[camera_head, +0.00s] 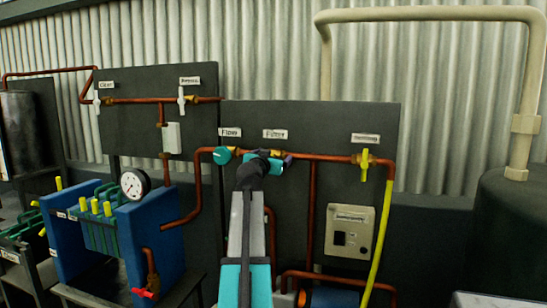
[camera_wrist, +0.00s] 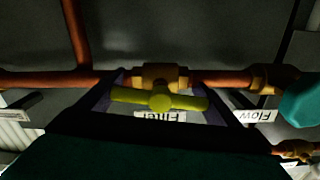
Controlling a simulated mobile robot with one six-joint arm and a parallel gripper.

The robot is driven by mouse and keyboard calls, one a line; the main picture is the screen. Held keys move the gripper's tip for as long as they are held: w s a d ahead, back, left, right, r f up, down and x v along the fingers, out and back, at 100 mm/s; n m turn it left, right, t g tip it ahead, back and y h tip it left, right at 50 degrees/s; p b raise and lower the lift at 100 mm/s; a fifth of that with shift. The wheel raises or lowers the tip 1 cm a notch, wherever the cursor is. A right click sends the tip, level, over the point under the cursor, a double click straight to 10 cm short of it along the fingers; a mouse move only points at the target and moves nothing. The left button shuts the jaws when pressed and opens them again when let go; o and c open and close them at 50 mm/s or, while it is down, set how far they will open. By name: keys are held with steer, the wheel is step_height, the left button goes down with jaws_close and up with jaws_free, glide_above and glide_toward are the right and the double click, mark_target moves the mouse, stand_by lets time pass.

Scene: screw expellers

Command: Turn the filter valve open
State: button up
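The filter valve has a yellow handle (camera_wrist: 160,99) on a brass body (camera_wrist: 160,76) in the wrist view. The handle lies crosswise, roughly parallel to the copper pipe. The upside-down "Filter" label (camera_wrist: 160,116) is partly covered by it. My gripper (camera_wrist: 162,82) is open, with one dark finger near each end of the handle; I cannot tell if they touch it. In the head view my gripper (camera_head: 270,158) is at the pipe below the Filter label (camera_head: 275,133) and hides the valve.
The teal Flow valve handle (camera_head: 222,155) is close on the left of my gripper; it also shows in the wrist view (camera_wrist: 300,99). A yellow valve (camera_head: 365,163) with a yellow hose (camera_head: 380,235) is to the right. A gauge (camera_head: 134,184) and blue filter press (camera_head: 155,235) stand left.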

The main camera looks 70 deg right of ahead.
steer(key=shift+n+b, duration=0.3)
steer(key=shift+n, duration=0.6)
steer(key=o, duration=0.9)
steer(key=shift+o, duration=0.2)
steer(key=a+b, duration=0.1)
steer(key=a, duration=1.2)
steer(key=shift+s+a, duration=0.35)
steer(key=shift+s, duration=0.1)
